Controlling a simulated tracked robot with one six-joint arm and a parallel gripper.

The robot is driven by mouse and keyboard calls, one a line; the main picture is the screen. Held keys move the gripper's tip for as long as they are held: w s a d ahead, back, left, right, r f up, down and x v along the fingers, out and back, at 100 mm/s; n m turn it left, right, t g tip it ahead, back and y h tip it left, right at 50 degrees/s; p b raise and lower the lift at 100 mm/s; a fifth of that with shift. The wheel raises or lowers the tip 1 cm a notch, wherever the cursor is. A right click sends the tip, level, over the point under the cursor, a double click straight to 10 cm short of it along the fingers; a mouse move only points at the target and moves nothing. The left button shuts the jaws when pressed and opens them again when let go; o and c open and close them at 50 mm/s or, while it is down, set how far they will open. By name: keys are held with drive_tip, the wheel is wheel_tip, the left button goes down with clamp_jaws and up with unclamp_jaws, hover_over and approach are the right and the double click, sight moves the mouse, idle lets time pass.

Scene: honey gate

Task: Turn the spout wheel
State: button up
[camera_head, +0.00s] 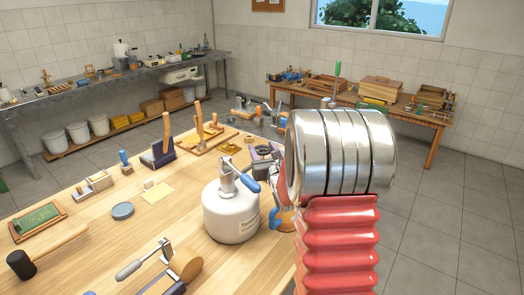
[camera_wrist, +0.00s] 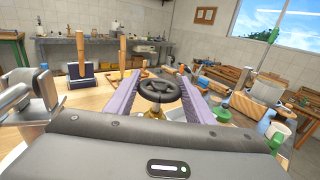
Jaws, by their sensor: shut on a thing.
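The spout wheel (camera_wrist: 158,91) is a black spoked ring in the middle of the wrist view, with a brass-coloured part below it. My gripper (camera_wrist: 157,84) has two purple fingers, one on each side of the wheel, and is shut on it. The finger pads' contact is partly hidden behind the wheel's rim. In the head view my gripper (camera_head: 263,152) shows small beside my arm, just beyond the white canister. My arm hides most of what lies below and to the right of it there.
A white canister (camera_head: 231,216) with a blue-handled lever stands close on the near left. A purple tool block (camera_head: 160,152) and a board with wooden-handled tools (camera_head: 207,138) stand farther left. Crowded items lie to the right in the wrist view. A side bench (camera_head: 390,110) stands behind.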

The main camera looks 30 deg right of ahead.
sight(263, 148)
drive_tip(key=shift+h, duration=0.3)
drive_tip(key=o, duration=1.1)
drive_tip(key=shift+c, duration=0.2)
wheel_tip(263, 148, up, 10)
idle(0.4)
